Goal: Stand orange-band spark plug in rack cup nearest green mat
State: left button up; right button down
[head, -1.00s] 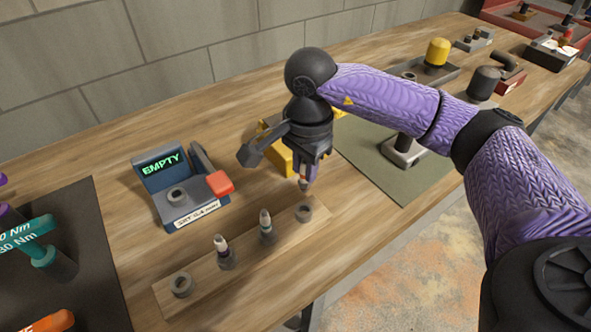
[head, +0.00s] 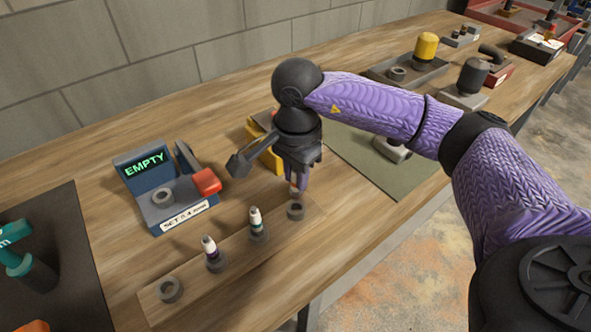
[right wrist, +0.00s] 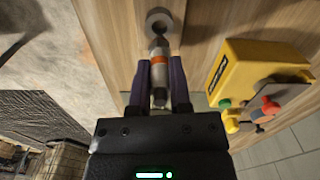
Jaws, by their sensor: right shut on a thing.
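The orange-band spark plug (right wrist: 159,60) is held between the purple fingers of my right gripper (right wrist: 160,85). In the head view my right gripper (head: 298,184) is just above the rack cup nearest the green mat, with the plug largely hidden by the fingers. That cup (head: 296,212) is empty as far as I can see, and in the right wrist view it (right wrist: 160,20) lies just past the plug's end. Whether the plug touches it is unclear. The wooden rack (head: 190,271) also holds a purple-band plug (head: 210,247) and a green-band plug (head: 256,220). My left gripper is not in view.
An empty cup (head: 169,290) is at the rack's left end. A blue gap-setting device (head: 147,170) reading EMPTY stands behind the rack. A yellow box (right wrist: 248,75) stands near my gripper. The green mat (head: 375,165) lies to the right, under my arm.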

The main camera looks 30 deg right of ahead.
jog(key=shift+f+b, duration=1.4)
jog(key=shift+f, duration=0.6)
jog(key=shift+c, duration=2.4)
grip_release()
notch_tip(320, 180, up, 10)
jog(key=shift+r+p, duration=0.1)
jog(key=shift+p, duration=1)
jog(key=shift+s, duration=0.1)
